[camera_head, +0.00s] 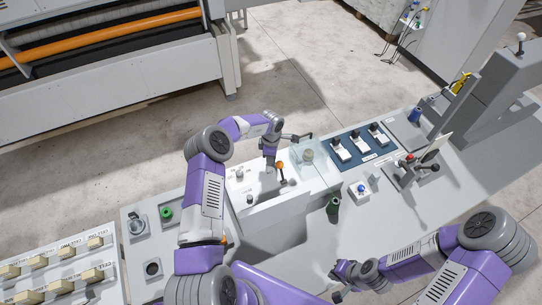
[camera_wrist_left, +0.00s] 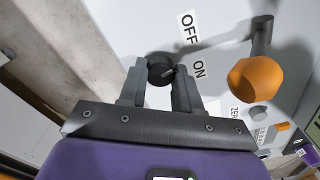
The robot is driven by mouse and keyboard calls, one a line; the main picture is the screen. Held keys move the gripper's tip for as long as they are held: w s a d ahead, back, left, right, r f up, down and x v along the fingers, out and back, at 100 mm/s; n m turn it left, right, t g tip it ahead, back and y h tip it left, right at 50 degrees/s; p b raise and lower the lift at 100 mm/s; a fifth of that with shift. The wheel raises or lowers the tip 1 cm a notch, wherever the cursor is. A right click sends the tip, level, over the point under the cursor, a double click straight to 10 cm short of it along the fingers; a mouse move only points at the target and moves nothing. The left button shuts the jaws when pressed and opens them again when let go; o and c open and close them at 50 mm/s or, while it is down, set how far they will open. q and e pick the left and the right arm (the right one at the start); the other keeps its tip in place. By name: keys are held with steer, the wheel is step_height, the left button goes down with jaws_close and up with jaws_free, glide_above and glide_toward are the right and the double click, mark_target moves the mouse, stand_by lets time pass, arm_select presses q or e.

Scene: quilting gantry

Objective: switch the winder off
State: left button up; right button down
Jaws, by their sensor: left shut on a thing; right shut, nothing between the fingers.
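In the left wrist view a small round black knob (camera_wrist_left: 160,66) sits beside the OFF label (camera_wrist_left: 188,29) and the ON label (camera_wrist_left: 198,69). My left gripper (camera_head: 269,167) reaches down over the box's back edge; in the left wrist view its fingers (camera_wrist_left: 160,84) are shut on the black knob. Which label the knob points to is unclear. My right gripper (camera_head: 338,283) is shut and empty, low over the console front.
The orange ball (camera_wrist_left: 256,79) of the lever is close to the right of my left fingers in the wrist view. A clear cover (camera_head: 318,160), a dark green bottle-like item (camera_head: 333,205) and a blue switch panel (camera_head: 361,143) are to the right.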

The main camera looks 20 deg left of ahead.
arm_select(q)
steer(key=shift+r+n, duration=0.1)
steer(key=shift+n, duration=1.5)
steer(key=shift+p, duration=0.3)
steer(key=o, duration=1.1)
steer(key=shift+c, duration=0.2)
step_height(320, 180, up, 8)
steer(key=shift+f+b, duration=0.25)
steer(key=shift+b, duration=0.25)
step_height(320, 180, down, 8)
steer(key=shift+r+p, duration=0.1)
steer(key=shift+p, duration=0.45)
